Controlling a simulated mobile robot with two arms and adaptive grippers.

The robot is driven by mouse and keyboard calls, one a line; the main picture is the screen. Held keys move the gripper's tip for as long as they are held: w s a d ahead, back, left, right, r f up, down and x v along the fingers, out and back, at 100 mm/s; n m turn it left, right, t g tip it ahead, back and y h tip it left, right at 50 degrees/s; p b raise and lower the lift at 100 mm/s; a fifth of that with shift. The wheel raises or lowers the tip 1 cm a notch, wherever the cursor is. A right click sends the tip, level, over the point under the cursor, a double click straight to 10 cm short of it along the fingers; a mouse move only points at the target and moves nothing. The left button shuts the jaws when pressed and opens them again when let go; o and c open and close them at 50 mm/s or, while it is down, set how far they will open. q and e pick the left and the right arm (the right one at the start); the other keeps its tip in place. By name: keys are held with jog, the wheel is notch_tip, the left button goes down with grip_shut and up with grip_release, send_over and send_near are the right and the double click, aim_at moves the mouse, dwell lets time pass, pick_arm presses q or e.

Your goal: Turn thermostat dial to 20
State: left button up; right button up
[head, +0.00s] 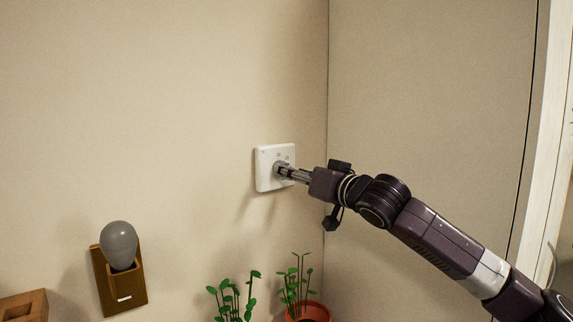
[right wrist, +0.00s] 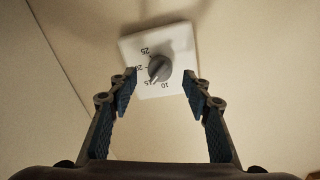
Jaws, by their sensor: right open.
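The white square thermostat (head: 262,175) is on the wall near the corner. In the right wrist view the thermostat plate (right wrist: 181,42) shows the numbers 25, 20, 15 and 10 around a round grey dial (right wrist: 160,67). A pale mark on the dial points to the lower left, seemingly near 15; the exact reading is hard to tell. My right gripper (head: 284,171) is at the plate and hides most of the dial in the head view. In the wrist view the right gripper (right wrist: 161,76) is open, one finger on each side of the dial, with gaps between. My left gripper is not in view.
A grey rounded object (head: 119,245) sits in a brown wall holder (head: 108,290) at lower left. A wooden block (head: 25,306) is in the bottom left corner. Green plants, one in an orange pot (head: 312,311), stand below the thermostat. The wall around the plate is clear.

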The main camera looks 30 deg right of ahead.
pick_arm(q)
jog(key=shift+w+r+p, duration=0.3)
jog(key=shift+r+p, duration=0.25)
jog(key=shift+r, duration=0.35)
pick_arm(e)
jog(key=w, duration=0.3)
jog(key=shift+a, duration=0.1)
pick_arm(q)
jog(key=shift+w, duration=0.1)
pick_arm(e)
jog(key=c, duration=1.2)
jog(key=shift+o, duration=0.2)
jog(key=shift+w, duration=0.1)
